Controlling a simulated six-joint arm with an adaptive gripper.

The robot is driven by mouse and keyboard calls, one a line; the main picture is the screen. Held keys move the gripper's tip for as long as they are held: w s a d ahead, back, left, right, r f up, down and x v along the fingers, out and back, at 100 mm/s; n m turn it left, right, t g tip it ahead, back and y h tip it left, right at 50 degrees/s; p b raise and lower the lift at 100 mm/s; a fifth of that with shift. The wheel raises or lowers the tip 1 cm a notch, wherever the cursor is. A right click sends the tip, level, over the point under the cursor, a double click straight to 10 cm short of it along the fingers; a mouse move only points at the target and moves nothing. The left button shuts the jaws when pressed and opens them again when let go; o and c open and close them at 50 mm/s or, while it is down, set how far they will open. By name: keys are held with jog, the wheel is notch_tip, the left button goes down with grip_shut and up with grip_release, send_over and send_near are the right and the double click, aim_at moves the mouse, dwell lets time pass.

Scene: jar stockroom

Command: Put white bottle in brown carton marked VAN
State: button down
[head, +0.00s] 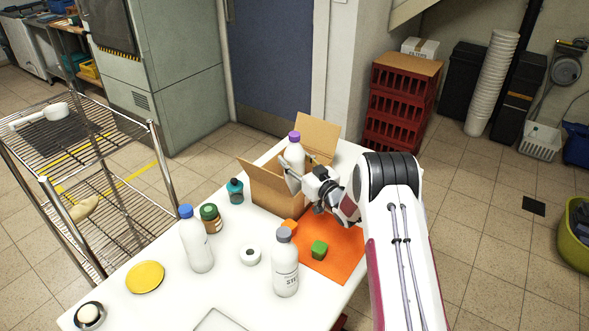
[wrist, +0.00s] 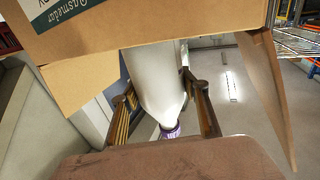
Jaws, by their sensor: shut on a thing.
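A white bottle with a purple cap (head: 294,153) stands roughly upright in my gripper (head: 293,176), which is shut on it. In the wrist view the white bottle (wrist: 155,75) lies between both fingers, its purple cap towards the bottom of the picture. The brown carton (head: 268,195) stands open on the table with its flaps spread. The bottle is at the carton's opening. In the wrist view the wall of the carton (wrist: 185,22) hides the bottle's base, so I cannot tell how deep it sits. A VAN mark is not readable.
An orange mat (head: 340,262) holds a green block (head: 319,249). A wire rack (head: 85,150) is at left.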

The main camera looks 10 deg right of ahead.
aim_at(295, 168)
jog(key=shift+f, duration=1.85)
jog(key=c, duration=1.1)
grip_release()
jog(key=shift+f, duration=0.1)
jog(key=shift+v, duration=6)
